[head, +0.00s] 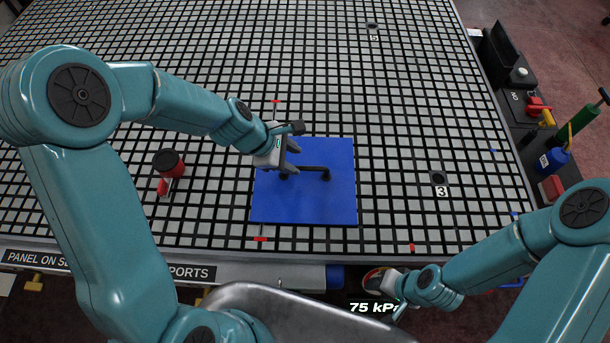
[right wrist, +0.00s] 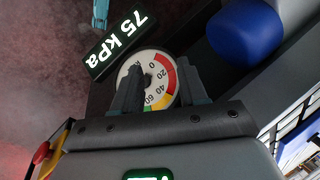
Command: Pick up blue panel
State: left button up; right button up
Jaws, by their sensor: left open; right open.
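The blue panel (head: 320,205) lies flat on the vacuum grid table (head: 300,60) near its front edge. A black bar handle (head: 312,173) is on top of the panel. My left gripper (head: 292,158) is open over the panel's upper left part, close to the left end of the handle. I cannot tell whether it touches the handle. My right gripper (head: 400,300) is off the table's front edge beside a round gauge. In the right wrist view the right gripper (right wrist: 158,88) is open, with its fingers in front of the gauge face (right wrist: 157,68).
A red and black knob (head: 168,163) stands on the grid left of the panel. A port marked 3 (head: 439,179) lies to the right. A "75 kPa" readout (head: 372,307) is by the gauge. Bottles and a side rack (head: 535,120) stand beyond the right edge.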

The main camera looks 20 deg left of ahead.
aim_at(304, 168)
pick_arm(q)
jog(key=x, duration=0.2)
jog(key=b+x, duration=0.1)
jog(key=x, duration=0.2)
jog(key=shift+s+d+b, duration=0.2)
jog(key=shift+s+b, duration=0.05)
jog(key=shift+b, duration=0.05)
jog(key=shift+w+f, duration=0.1)
jog(key=shift+f, duration=0.05)
jog(key=shift+a, duration=0.15)
grip_shut()
dwell(0.8)
